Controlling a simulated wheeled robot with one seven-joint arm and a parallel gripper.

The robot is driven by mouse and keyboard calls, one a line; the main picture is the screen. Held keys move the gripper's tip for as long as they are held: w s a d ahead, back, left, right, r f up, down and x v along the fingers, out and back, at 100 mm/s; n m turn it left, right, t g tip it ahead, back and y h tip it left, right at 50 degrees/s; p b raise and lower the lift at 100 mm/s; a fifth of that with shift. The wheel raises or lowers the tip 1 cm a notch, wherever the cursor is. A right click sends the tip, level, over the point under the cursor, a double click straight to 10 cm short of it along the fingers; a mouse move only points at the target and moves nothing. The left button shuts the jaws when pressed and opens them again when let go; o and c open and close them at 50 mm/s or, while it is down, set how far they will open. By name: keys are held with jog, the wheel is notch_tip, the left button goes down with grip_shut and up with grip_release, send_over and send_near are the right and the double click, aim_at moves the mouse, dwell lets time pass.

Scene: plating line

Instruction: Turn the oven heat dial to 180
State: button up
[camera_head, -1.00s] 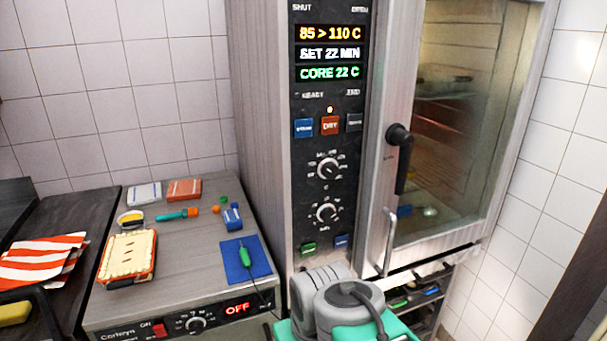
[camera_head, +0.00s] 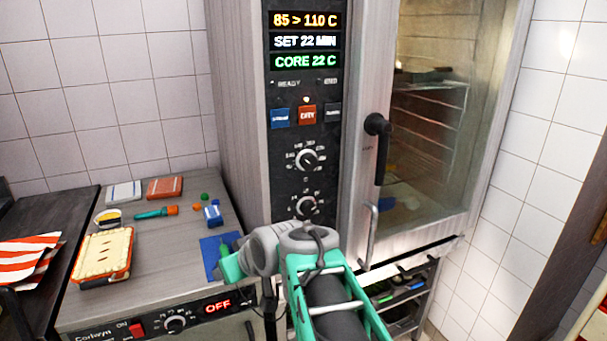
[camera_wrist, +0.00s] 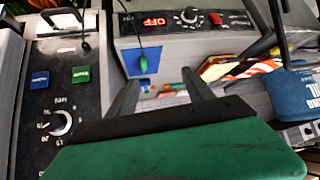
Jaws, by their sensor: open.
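The oven's black control panel (camera_head: 286,142) carries two round dials with white markings, an upper dial (camera_head: 307,160) and a lower dial (camera_head: 306,205). Their numbers are too small to read surely. The display (camera_head: 305,41) above reads "85 > 110 C", "SET 22 MIN" and "CORE 22 C". My gripper (camera_wrist: 161,90) is open and empty in the wrist view, its two dark fingers spread towards the counter. One dial (camera_wrist: 60,122) shows at the left there, apart from the fingers. In the head view my arm is below the panel, and my fingertips cannot be made out.
The oven door handle (camera_head: 378,150) juts out right of the panel. On the left counter are a pie dish (camera_head: 103,257), a blue mat (camera_head: 217,254) and small items. Below is a heater reading OFF (camera_head: 217,307). Space before the dials is clear.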

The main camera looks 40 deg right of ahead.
jog(key=w+d+r+m+t+h+b, duration=0.15)
jog(key=d+r+t, duration=0.45)
jog(key=d, duration=0.8)
jog(key=t+h+b, duration=0.1)
jog(key=t+h, duration=0.1)
jog(key=h, duration=0.2)
send_near(310, 162)
jog(key=shift+y, duration=0.25)
jog(key=p+x, duration=0.2)
jog(key=x, duration=0.6)
jog(key=shift+w+d, duration=0.1)
jog(key=shift+d, duration=0.15)
jog(key=shift+c, duration=0.2)
grip_shut()
